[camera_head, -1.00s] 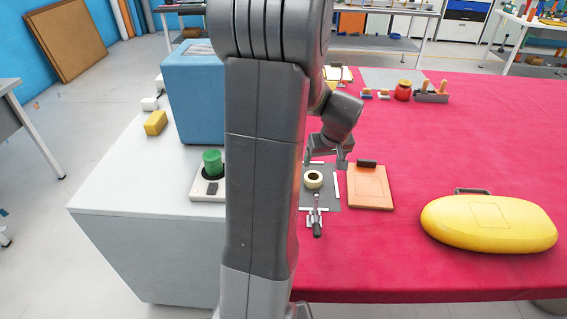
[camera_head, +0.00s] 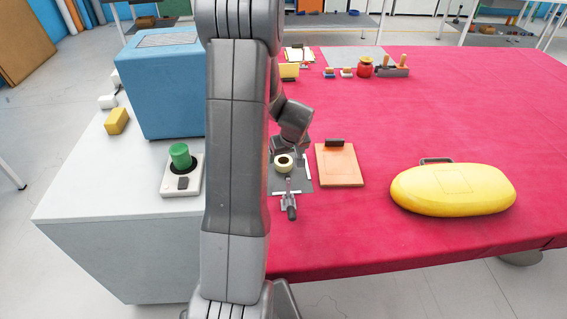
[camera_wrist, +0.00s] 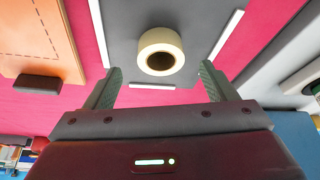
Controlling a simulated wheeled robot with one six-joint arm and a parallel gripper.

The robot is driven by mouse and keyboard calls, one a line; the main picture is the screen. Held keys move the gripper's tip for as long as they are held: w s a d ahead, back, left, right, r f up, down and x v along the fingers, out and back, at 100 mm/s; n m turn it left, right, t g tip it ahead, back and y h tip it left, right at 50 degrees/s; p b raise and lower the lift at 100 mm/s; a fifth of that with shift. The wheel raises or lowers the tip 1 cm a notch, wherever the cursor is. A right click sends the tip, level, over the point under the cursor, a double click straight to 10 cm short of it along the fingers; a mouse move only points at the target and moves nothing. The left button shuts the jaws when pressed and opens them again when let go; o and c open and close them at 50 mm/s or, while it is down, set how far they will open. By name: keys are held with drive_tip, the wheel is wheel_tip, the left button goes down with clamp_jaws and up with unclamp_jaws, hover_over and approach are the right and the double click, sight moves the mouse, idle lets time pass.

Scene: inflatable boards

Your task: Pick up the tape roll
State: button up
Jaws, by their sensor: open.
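The tape roll (camera_head: 284,162) is a cream ring with a dark hole, lying flat on a grey mat with white edge strips (camera_head: 302,185). In the wrist view the tape roll (camera_wrist: 161,50) is just beyond the fingertips, roughly centred between them. My gripper (camera_wrist: 160,75) is open and empty, its two green-grey fingers apart on either side of the roll's line. In the head view my gripper (camera_head: 288,148) is just behind the roll, partly hidden by my arm. Whether the fingers touch the mat cannot be told.
A grey hand tool (camera_head: 290,200) lies in front of the roll. An orange board with a dark clip (camera_head: 339,166) lies to the right, and a yellow inflatable (camera_head: 452,190) farther right. A blue box (camera_head: 163,90) and a green-knobbed device (camera_head: 181,170) stand left. The red table's middle is clear.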

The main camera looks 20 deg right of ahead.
sight(284, 162)
drive_tip(key=shift+s+p+x, duration=0.1)
drive_tip(key=shift+p+x, duration=0.1)
drive_tip(key=shift+x, duration=0.85)
drive_tip(key=shift+s+p+x, duration=0.15)
drive_tip(key=shift+p+x, duration=0.05)
drive_tip(key=shift+x, duration=0.85)
drive_tip(key=shift+c, duration=0.5)
drive_tip(key=c, duration=1)
